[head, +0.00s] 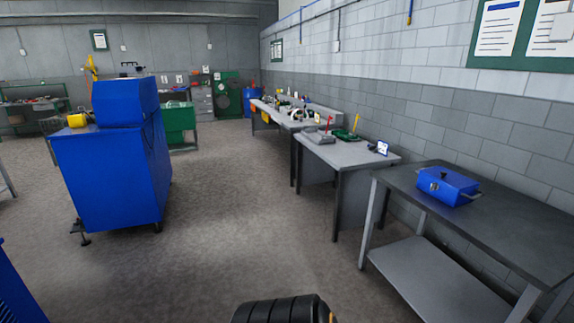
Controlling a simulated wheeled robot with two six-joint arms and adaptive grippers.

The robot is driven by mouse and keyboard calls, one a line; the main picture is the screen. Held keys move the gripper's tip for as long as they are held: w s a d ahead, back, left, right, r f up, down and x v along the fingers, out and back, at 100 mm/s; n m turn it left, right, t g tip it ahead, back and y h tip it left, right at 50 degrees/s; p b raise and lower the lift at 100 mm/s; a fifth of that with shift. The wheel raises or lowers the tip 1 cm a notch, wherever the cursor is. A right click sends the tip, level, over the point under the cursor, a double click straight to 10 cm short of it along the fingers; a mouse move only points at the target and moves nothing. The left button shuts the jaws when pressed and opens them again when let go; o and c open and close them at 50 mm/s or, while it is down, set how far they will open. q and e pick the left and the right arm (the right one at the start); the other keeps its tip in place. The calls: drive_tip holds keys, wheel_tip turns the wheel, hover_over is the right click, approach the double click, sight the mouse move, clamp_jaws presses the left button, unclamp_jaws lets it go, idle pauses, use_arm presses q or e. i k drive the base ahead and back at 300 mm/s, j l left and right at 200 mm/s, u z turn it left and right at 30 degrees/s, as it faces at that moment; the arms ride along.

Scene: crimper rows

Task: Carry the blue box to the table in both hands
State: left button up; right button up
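A blue box (447,186) with a handle at each end and a latch on its front sits on a dark grey table (503,226) with a lower shelf, at the right against the wall. Several other tables stand in the room, and I cannot tell which one the task names. A dark ribbed part of mine shows at the bottom middle edge. Neither gripper's fingers are in view, and nothing touches the blue box.
A grey bench (345,153) with small items stands beyond the dark table, and a longer cluttered bench (300,122) beyond that. A large blue machine (105,170) stands at the left. The floor (240,225) between is clear.

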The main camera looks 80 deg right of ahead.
sight(346, 153)
drive_tip(key=z, duration=4.05)
drive_tip(key=i+j+z, duration=0.15)
drive_tip(key=j+z, duration=0.2)
drive_tip(key=i+j+z, duration=0.15)
drive_tip(key=j+z, duration=0.15)
drive_tip(key=i+j+z, duration=0.1)
drive_tip(key=j+z, duration=0.25)
